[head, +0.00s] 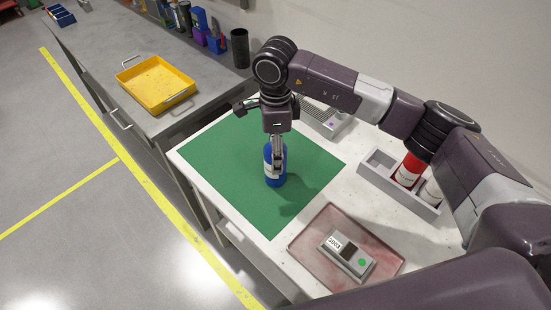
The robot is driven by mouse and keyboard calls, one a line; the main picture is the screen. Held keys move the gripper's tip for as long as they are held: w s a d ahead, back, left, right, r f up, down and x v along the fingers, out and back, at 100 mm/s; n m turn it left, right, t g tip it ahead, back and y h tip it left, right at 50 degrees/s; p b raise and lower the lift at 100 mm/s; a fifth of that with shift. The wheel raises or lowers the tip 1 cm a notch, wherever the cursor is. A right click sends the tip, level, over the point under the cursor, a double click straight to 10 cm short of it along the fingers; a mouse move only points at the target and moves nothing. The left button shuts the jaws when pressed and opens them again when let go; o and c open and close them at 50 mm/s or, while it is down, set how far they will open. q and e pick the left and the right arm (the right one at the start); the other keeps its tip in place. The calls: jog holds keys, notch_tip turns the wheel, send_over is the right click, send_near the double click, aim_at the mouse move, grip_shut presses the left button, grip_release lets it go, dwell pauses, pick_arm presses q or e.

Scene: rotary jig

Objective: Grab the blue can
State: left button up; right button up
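The blue can (275,179) with a pale label is upright over the green mat (225,158). I cannot tell whether its base touches the mat. My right gripper (276,160) points straight down at the can, and its fingers overlap the can's upper part. The fingers are seen nearly edge-on and partly hide the can, so I cannot tell whether they are closed on it. My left gripper is not in view.
A reddish tray (308,241) with a grey device (347,255) lies in front. A yellow tray (155,84) is on the left bench. The mat around the can is clear.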

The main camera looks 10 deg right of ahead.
jog(key=shift+f, duration=0.25)
jog(key=shift+r, duration=0.1)
jog(key=c, duration=1.5)
jog(key=shift+c, duration=0.2)
jog(key=shift+r, duration=0.1)
